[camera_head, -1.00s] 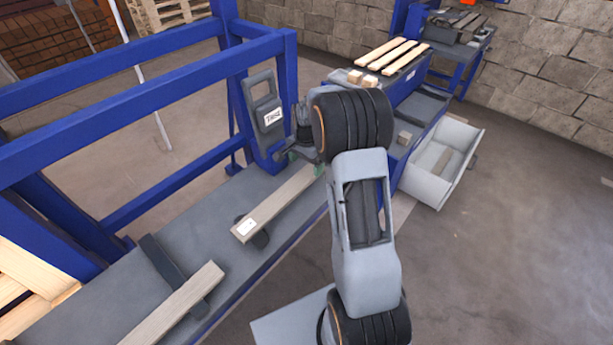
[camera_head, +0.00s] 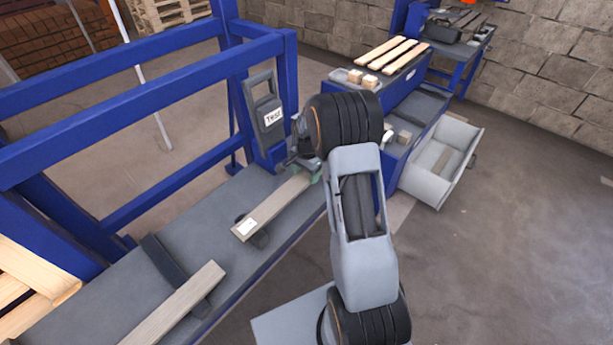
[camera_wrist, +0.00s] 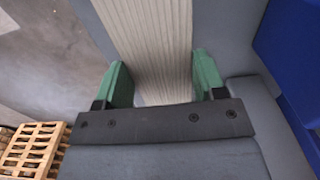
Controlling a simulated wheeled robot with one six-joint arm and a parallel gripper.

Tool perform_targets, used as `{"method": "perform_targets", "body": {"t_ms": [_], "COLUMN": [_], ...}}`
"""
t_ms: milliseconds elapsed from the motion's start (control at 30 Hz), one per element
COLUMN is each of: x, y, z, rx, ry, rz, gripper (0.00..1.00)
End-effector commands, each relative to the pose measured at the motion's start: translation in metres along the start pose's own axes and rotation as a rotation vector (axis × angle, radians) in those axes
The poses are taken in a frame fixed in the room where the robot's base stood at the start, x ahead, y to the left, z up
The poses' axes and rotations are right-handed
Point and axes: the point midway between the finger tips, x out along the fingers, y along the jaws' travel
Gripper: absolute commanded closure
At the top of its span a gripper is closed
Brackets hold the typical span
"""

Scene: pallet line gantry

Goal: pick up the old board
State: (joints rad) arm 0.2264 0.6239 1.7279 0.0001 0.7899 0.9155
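The old board (camera_head: 262,211) is a weathered grey-brown plank with a white label at its near end. It lies aslant on the grey bench, on a dark support. My gripper (camera_head: 309,176) is at the board's far end, partly hidden by my wrist. In the wrist view, the green fingers of my gripper (camera_wrist: 164,82) stand on either side of the board (camera_wrist: 155,45). Whether they press on it or stand just apart from it cannot be told.
Another board (camera_head: 180,305) lies on the bench's near end. A blue frame (camera_head: 150,115) with a grey "Test" panel (camera_head: 268,112) rises behind the bench. To the right are a blue cabinet with small blocks and an open drawer (camera_head: 440,172). The floor at right is clear.

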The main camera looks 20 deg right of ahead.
Motion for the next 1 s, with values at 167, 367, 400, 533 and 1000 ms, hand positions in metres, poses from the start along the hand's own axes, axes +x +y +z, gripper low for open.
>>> {"method": "perform_targets", "body": {"t_ms": [167,367,400,533,1000], "x": [0.0,-0.001,-0.001,-0.001,-0.054], "y": [0.0,0.0,0.0,0.0,0.019], "z": [0.0,0.0,0.0,0.0,-0.001], "rx": [0.0,0.0,0.0,0.0,0.002], "ry": [0.0,0.001,0.001,0.001,0.004], "rz": [0.0,-0.001,-0.001,-0.001,-0.004], "gripper": [0.55,0.72,0.72,0.73,0.73]}}
